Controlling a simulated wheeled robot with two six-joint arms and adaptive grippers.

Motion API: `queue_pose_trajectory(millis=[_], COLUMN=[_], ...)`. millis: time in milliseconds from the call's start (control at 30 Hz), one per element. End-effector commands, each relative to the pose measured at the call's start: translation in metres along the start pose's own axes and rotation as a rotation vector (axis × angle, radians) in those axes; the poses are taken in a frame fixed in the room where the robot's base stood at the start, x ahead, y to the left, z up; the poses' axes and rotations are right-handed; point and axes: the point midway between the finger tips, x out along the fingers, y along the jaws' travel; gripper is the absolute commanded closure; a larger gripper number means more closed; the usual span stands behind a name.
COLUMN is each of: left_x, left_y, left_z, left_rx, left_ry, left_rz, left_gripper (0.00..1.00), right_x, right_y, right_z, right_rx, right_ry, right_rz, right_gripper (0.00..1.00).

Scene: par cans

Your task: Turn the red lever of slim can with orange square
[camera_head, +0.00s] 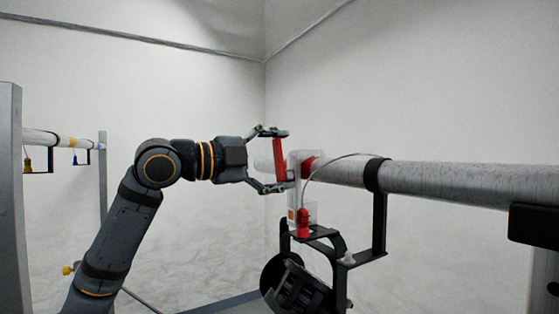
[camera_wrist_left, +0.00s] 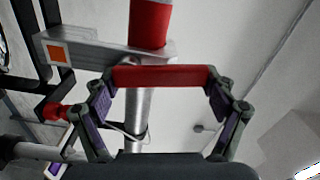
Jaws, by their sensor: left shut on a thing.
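The red lever (camera_head: 279,160) stands near-upright beside the clear bracket on the pipe. My left gripper (camera_head: 284,161) comes in from the left with one finger at the lever's top and one at its bottom, shut on it lengthwise. In the left wrist view the red lever (camera_wrist_left: 160,76) spans the space between the fingers of my left gripper (camera_wrist_left: 160,92). An orange square (camera_wrist_left: 59,53) marks a pale plate near the lever; it shows small in the head view (camera_head: 291,213). The black slim can (camera_head: 288,288) hangs below, partly cut off. My right gripper is not in view.
A thick pale pipe (camera_head: 450,181) runs right from the bracket, with a black clamp and yoke (camera_head: 379,210). A red knob (camera_head: 303,223) sits on the yoke. Another pipe (camera_head: 42,138) with hanging clamps is at far left. A dark block (camera_head: 534,223) is at the right edge.

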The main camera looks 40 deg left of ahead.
Motion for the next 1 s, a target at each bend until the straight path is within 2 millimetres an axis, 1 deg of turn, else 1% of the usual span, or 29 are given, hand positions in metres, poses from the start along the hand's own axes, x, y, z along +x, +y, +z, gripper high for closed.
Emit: queue_pose_trajectory(millis=[133,333,900,933,1000], left_x=[-0.0003,-0.0004,-0.0003,-0.0002,-0.0002], left_y=[-0.0004,0.0005,0.0014,0.0014,0.0016], left_z=[-0.0032,-0.0053,-0.0064,-0.0064,-0.0063], left_rx=[0.080,0.148,0.178,0.178,0.178], left_ry=[0.001,0.001,0.002,0.002,0.002], left_rz=[-0.005,-0.005,-0.005,-0.005,-0.004], left_gripper=[0.72,0.72,0.72,0.14,0.05], right_x=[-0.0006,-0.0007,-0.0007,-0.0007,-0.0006], right_y=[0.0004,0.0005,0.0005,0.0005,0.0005], right_z=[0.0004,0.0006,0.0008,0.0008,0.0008], right_rx=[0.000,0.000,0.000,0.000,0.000], right_ry=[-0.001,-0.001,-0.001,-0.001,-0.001], right_rz=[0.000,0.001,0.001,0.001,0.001], right_gripper=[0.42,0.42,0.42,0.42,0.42])
